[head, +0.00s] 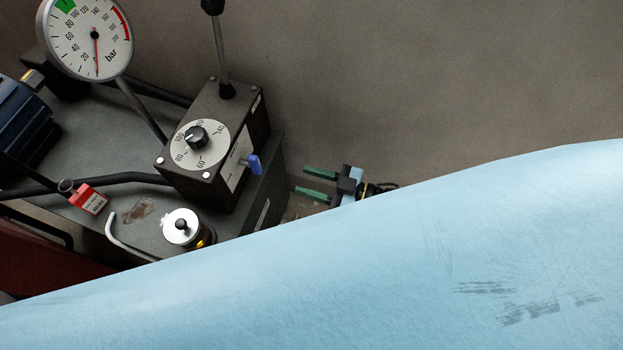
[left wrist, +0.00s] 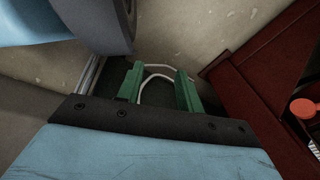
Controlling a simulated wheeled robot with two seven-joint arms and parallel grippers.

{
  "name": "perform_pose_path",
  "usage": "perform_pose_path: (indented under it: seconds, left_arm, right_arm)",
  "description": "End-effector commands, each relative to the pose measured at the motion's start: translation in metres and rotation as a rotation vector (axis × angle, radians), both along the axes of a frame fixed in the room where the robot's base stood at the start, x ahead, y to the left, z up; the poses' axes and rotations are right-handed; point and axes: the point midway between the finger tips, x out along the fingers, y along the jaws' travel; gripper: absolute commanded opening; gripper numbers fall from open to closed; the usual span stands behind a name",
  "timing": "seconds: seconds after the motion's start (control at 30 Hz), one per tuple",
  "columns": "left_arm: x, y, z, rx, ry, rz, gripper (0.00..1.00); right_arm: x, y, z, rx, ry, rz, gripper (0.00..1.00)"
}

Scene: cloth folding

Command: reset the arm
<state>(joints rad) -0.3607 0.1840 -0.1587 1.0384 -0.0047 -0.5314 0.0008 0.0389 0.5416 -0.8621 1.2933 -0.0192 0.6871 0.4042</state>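My right gripper (head: 318,184) shows in the head view, just right of the dark machine. Its two green fingers point left and stand apart, with nothing visible between them. My left gripper (left wrist: 160,88) shows in the left wrist view with its two green fingers spread apart. A thin pale loop shows in the gap between them, over a dark area; I cannot tell how far below it lies. My left gripper cannot be seen in the head view. My own light blue arm covers the lower part of the head view. No cloth is visible.
Bare floor (head: 430,80) lies upper right. A dark red structure (left wrist: 262,75) stands right in the left wrist view.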

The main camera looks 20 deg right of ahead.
Motion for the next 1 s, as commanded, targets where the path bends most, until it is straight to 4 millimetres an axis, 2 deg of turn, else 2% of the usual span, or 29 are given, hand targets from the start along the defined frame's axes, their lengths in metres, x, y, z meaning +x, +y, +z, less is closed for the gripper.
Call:
perform_pose_path:
  seconds: [0.33,0.4,0.47,0.53,0.63,0.7,0.77,0.8,0.87,0.9,1.0]
  left_arm:
    - [0.0,0.0,0.0,0.0,0.001,0.001,0.36]
    - [0.0,0.0,0.001,0.0,0.0,0.001,0.36]
    - [0.0,0.0,0.002,-0.001,-0.004,0.0,0.36]
    - [-0.009,0.001,-0.003,0.0,0.007,-0.003,0.36]
    - [-0.021,0.003,-0.006,0.0,0.017,-0.008,0.36]
    - [-0.029,0.004,-0.009,0.0,0.022,-0.011,0.36]
    - [-0.037,0.006,-0.01,0.001,0.027,-0.014,0.36]
    - [-0.041,0.006,-0.011,0.001,0.03,-0.016,0.36]
    - [-0.047,0.007,-0.012,0.001,0.033,-0.017,0.36]
    - [-0.051,0.008,-0.013,0.001,0.036,-0.019,0.36]
    - [-0.06,0.01,-0.014,0.002,0.04,-0.022,0.36]
  right_arm:
    - [0.0,0.0,-0.001,-0.002,0.001,-0.002,0.38]
    - [0.002,-0.004,-0.006,-0.018,0.011,-0.022,0.38]
    - [0.005,-0.011,-0.019,-0.056,0.037,-0.066,0.38]
    - [0.009,-0.029,-0.045,-0.134,0.09,-0.15,0.38]
    - [0.003,-0.069,-0.098,-0.289,0.219,-0.304,0.38]
    - [-0.016,-0.1,-0.139,-0.406,0.337,-0.405,0.38]
    - [-0.04,-0.125,-0.17,-0.5,0.443,-0.474,0.38]
    - [-0.06,-0.141,-0.189,-0.557,0.516,-0.512,0.38]
    - [-0.093,-0.161,-0.214,-0.639,0.628,-0.558,0.38]
    - [-0.118,-0.171,-0.228,-0.687,0.704,-0.581,0.38]
    - [-0.181,-0.192,-0.256,-0.792,0.883,-0.616,0.38]
